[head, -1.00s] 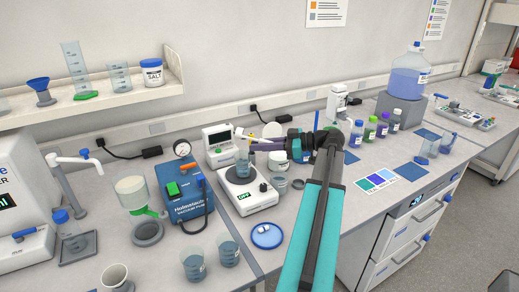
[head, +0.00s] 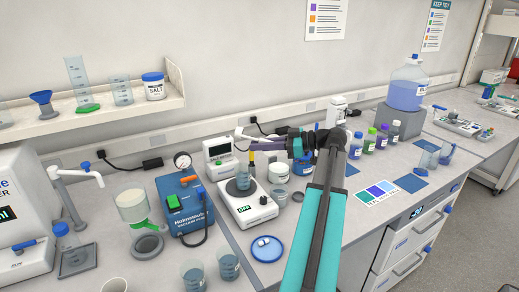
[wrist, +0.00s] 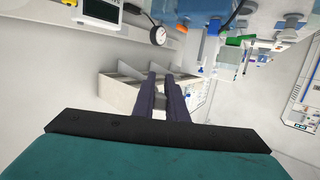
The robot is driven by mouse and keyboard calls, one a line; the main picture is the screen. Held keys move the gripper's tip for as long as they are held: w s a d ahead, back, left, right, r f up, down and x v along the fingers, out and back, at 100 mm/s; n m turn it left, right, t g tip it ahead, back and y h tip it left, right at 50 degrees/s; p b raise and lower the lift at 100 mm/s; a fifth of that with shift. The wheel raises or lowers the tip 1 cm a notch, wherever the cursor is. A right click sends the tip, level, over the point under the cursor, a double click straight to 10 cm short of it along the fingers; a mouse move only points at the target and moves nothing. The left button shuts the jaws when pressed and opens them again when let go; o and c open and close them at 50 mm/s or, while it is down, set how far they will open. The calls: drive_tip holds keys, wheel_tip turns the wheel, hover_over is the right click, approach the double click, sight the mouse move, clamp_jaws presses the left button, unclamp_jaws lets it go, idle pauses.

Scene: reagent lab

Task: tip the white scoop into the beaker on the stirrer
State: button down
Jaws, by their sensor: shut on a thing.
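The beaker (head: 246,184) stands upright on the round plate of the white stirrer (head: 250,212), which shows a green OFF label. My gripper (head: 262,144) reaches in from the right, above the beaker and slightly to its right. It is shut on the white scoop (head: 243,132), a small pale shape at the fingertips. The scoop's tilt and contents are too small to tell. In the wrist view my gripper's dark fingers (wrist: 163,80) point away, and the scene hangs upside down. I cannot make out the scoop or the beaker there.
A blue vacuum pump (head: 186,205) with a gauge stands left of the stirrer. A small display unit (head: 219,150) is behind it. A white tub (head: 278,173) stands close on the right. A blue dish (head: 266,249) lies in front.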

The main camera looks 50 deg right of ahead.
sight(263, 139)
drive_tip(key=shift+r, duration=1.4)
drive_tip(key=shift+r+g+p, duration=0.1)
drive_tip(key=shift+g+p, duration=0.2)
drive_tip(key=shift+r+g+h+p, duration=0.2)
drive_tip(key=shift+g+h, duration=0.45)
drive_tip(key=shift+g, duration=0.4)
drive_tip(key=shift+r+g+h+p, duration=0.1)
drive_tip(key=shift+g+h+p, duration=0.1)
drive_tip(key=shift+g+h, duration=0.65)
drive_tip(key=shift+w+r+g+h+p, duration=0.15)
drive_tip(key=shift+g+h+p, duration=0.35)
drive_tip(key=shift+g, duration=0.75)
drive_tip(key=shift+s+r+g+h+p, duration=0.1)
drive_tip(key=shift+g+h+p, duration=0.4)
drive_tip(key=shift+g, duration=0.75)
drive_tip(key=shift+r+g+h+p, duration=0.15)
drive_tip(key=shift+g+h+p, duration=0.65)
drive_tip(key=shift+g, duration=0.45)
drive_tip(key=shift+r+g+h+p, duration=0.1)
drive_tip(key=shift+g+h+p, duration=0.65)
drive_tip(key=shift+g, duration=0.5)
drive_tip(key=shift+r+g+h+p, duration=0.1)
drive_tip(key=shift+g+h+p, duration=0.25)
drive_tip(key=shift+g+p, duration=0.5)
drive_tip(key=shift+g+h+p, duration=0.4)
drive_tip(key=shift+g+p, duration=0.25)
drive_tip(key=shift+p, duration=0.75)
